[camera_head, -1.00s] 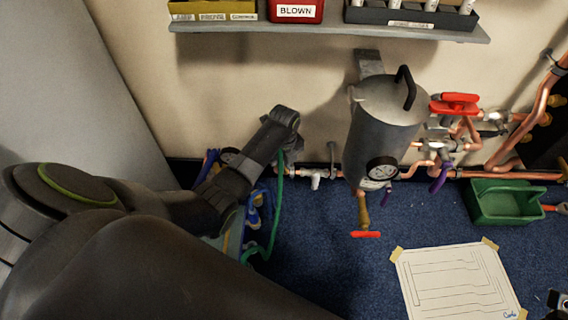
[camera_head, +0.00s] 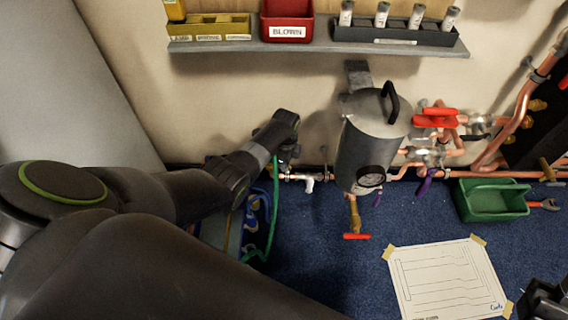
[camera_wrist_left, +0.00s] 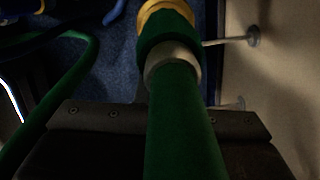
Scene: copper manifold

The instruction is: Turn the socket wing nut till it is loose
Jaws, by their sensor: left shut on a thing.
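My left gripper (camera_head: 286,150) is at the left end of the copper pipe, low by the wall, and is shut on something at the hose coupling. In the left wrist view a thick green hose (camera_wrist_left: 182,130) runs across the dark gripper body to a grey collar (camera_wrist_left: 172,62), a green ring and a brass-yellow fitting (camera_wrist_left: 165,12). The hose covers the fingertips, and the socket wing nut is not clearly visible behind it. In the head view the green hose (camera_head: 274,205) hangs down to the floor. A dark part of my right gripper (camera_head: 545,300) shows at the lower right corner; its jaws are unclear.
A grey canister (camera_head: 368,148) with a gauge stands right of my left gripper. Red-handled valves (camera_head: 435,118) and copper pipes are further right. A green tray (camera_head: 490,202) and a taped paper sheet (camera_head: 448,280) lie on the blue floor. A shelf with bins (camera_head: 300,47) is above.

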